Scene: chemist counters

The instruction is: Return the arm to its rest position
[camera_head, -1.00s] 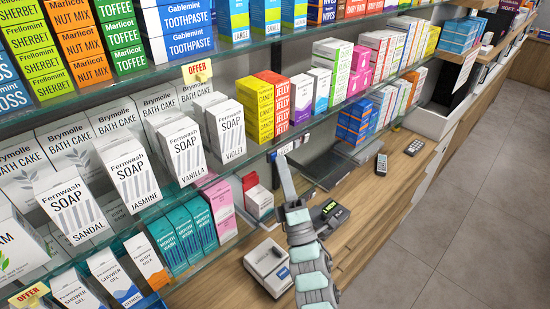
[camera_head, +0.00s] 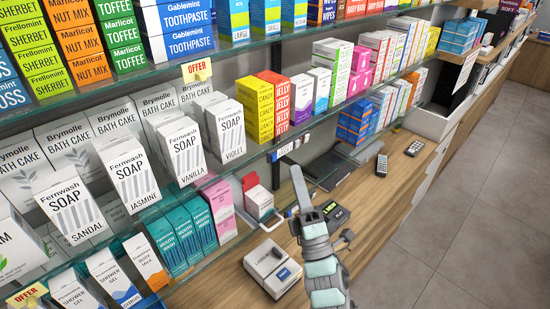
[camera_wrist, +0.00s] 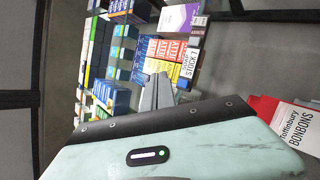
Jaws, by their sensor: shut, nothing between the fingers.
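My gripper (camera_head: 299,184) is over the wooden counter in the head view, in front of the shelves. Its grey fingers point up and away in the picture, and the pale green and grey arm (camera_head: 322,268) runs up from the bottom edge. In the wrist view my gripper (camera_wrist: 157,84) has its grey fingers close together with nothing held between them. They point toward yellow and red boxes that stand beyond them.
Glass shelves of boxed goods fill the left, with white soap boxes (camera_head: 183,150) nearest. On the wooden counter (camera_head: 365,205) are a white device (camera_head: 272,268), a dark display (camera_head: 336,212) and handhelds (camera_head: 382,165). A red Bonbons box (camera_wrist: 293,122) is close in the wrist view. Grey floor (camera_head: 470,220) is free.

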